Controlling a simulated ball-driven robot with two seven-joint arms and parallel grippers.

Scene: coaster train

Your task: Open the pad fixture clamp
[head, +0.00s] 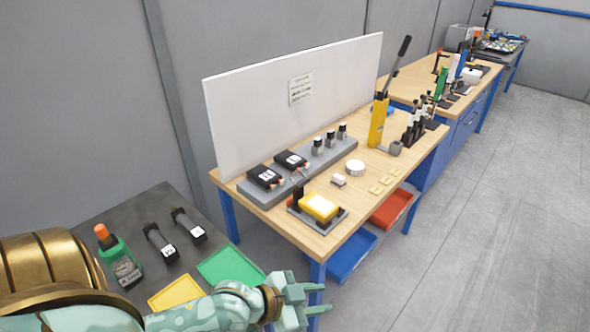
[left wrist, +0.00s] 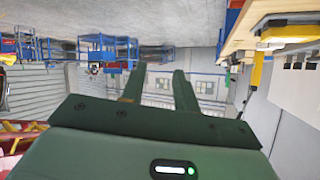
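The pad fixture is a dark plate (head: 337,220) near the front left corner of the wooden bench, bearing a yellow block (head: 320,206). A small dark clamp (head: 297,194) stands at its left back side; it is too small to tell whether it is open or shut. My left gripper (head: 322,298) is low in front of the bench, apart from the fixture. Its two fingers are spread and empty, and they show apart in the left wrist view (left wrist: 158,82). My right gripper is not in view.
A grey side table (head: 140,205) holds a green tray (head: 230,266), a yellow tray (head: 176,293) and several tools. A yellow lever press (head: 378,122) stands farther along the bench (head: 285,222). Blue (head: 350,255) and red bins (head: 391,210) are below. Open floor lies at the right.

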